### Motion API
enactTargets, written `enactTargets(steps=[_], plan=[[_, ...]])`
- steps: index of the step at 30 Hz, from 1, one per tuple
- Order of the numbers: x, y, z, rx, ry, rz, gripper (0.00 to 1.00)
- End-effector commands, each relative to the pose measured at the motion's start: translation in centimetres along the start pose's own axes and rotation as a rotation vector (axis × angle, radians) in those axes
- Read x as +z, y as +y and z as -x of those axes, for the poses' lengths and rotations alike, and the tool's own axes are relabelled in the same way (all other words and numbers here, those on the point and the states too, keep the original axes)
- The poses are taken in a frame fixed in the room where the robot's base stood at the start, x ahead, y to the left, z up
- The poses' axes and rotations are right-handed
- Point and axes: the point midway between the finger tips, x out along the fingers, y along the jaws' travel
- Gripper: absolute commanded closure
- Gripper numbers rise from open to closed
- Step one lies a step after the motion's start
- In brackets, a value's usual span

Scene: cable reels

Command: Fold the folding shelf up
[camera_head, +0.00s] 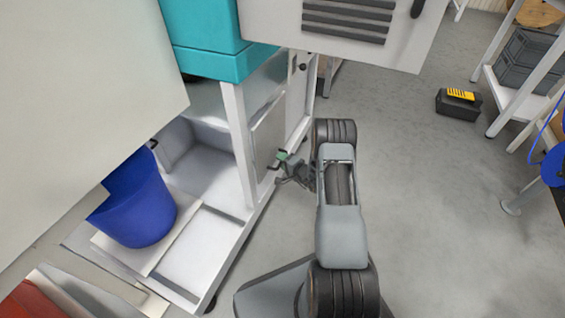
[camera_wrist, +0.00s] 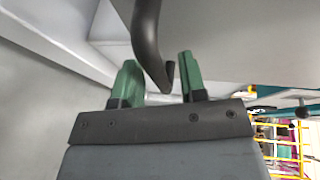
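The folding shelf appears to be the light grey panel (camera_head: 268,130) hanging upright on the side of the white frame in the head view. Its grey face fills the upper right of the wrist view (camera_wrist: 240,40). A dark curved handle (camera_wrist: 146,35) stands out from it. My gripper (camera_head: 283,157) is low beside the panel's lower edge. In the wrist view my gripper (camera_wrist: 160,82) is open, with its green fingertips on either side of the handle's bent end. I see gaps beside the handle, so it does not look clamped. The handle is barely visible in the head view.
A blue bin (camera_head: 138,205) stands on the white cart's lower deck (camera_head: 200,255). A teal unit (camera_head: 205,45) sits above the frame. A black and yellow case (camera_head: 458,103) lies on the floor near a rack with grey crates (camera_head: 530,60).

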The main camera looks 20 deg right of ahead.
Motion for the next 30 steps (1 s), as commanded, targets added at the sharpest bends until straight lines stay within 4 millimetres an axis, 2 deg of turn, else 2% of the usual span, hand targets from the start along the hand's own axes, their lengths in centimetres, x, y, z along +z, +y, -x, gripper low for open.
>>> enactTargets(steps=[9, 21, 30], plan=[[0.03, -0.03, -0.21, 0.0, 0.0, 0.0, 0.61], [0.03, -0.02, -0.19, 0.0, -0.001, 0.0, 0.99], [0.03, -0.02, -0.19, 0.0, -0.001, 0.0, 1.0]])
